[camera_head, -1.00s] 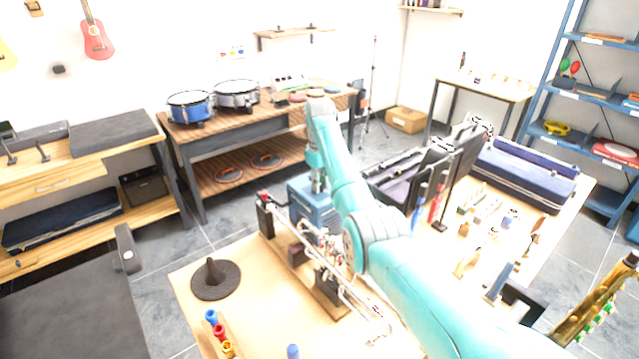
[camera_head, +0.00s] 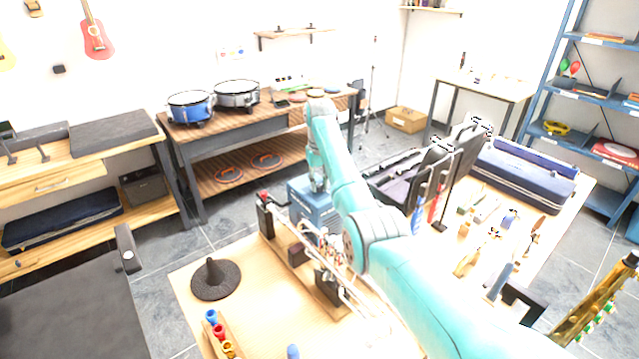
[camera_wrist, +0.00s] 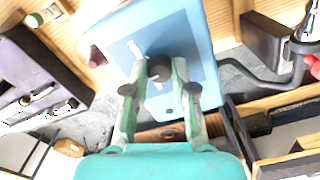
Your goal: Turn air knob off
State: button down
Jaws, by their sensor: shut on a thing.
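A blue box (camera_head: 318,207) stands on the wooden table behind the metal stand, partly hidden by my arm. In the wrist view the box's light blue face (camera_wrist: 195,35) has white marks and fills the upper middle. A small dark round knob (camera_wrist: 159,68) shows on this face. My gripper (camera_wrist: 160,76) has its fingertips drawn together at the knob, shut on it. The fingertips cover part of the knob, so its turn position cannot be read. In the head view my gripper (camera_head: 318,187) is small, just above the box.
A metal stand with rods (camera_head: 325,262) lies close in front of the box. A dark cone on a disc (camera_head: 215,280) sits at the table's left. Open black cases (camera_head: 410,180) and a navy case (camera_head: 525,170) are to the right. Floor shows left of the table.

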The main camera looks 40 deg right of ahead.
aim_at(320, 186)
dwell(0.3)
jog(key=c, duration=0.9)
grip_release()
jog(key=shift+c, duration=0.2)
jog(key=shift+r, duration=3.7)
